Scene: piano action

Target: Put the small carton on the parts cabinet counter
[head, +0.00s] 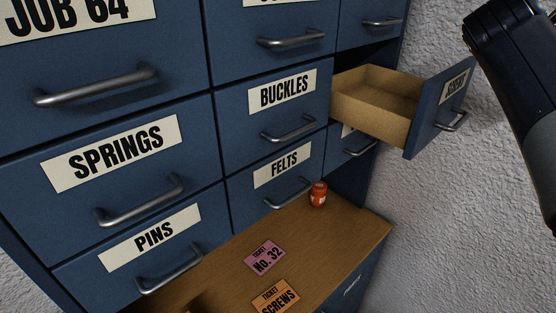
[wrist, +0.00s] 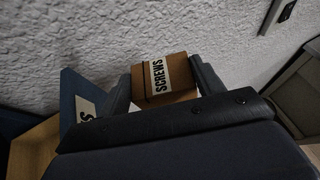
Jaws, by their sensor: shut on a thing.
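The small carton (wrist: 162,82) is brown with a white label reading SCREWS. In the wrist view it sits between the two fingers of my gripper (wrist: 164,88), which is shut on it. The carton and the gripper's fingers are out of the head view, where only part of my arm shows at the upper right. The parts cabinet counter (head: 215,268) is a wooden ledge below the blue drawers in the head view. A pink ticket, No. 32 (head: 265,258), and an orange ticket, SCREWS (head: 276,297), lie on it.
A small orange-red jar (head: 318,194) stands at the counter's back, near the FELTS drawer (head: 276,172). An open, empty-looking drawer (head: 375,105) juts out above the counter's right side; its front also shows in the wrist view (wrist: 78,112). A white textured wall (head: 465,220) is at the right.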

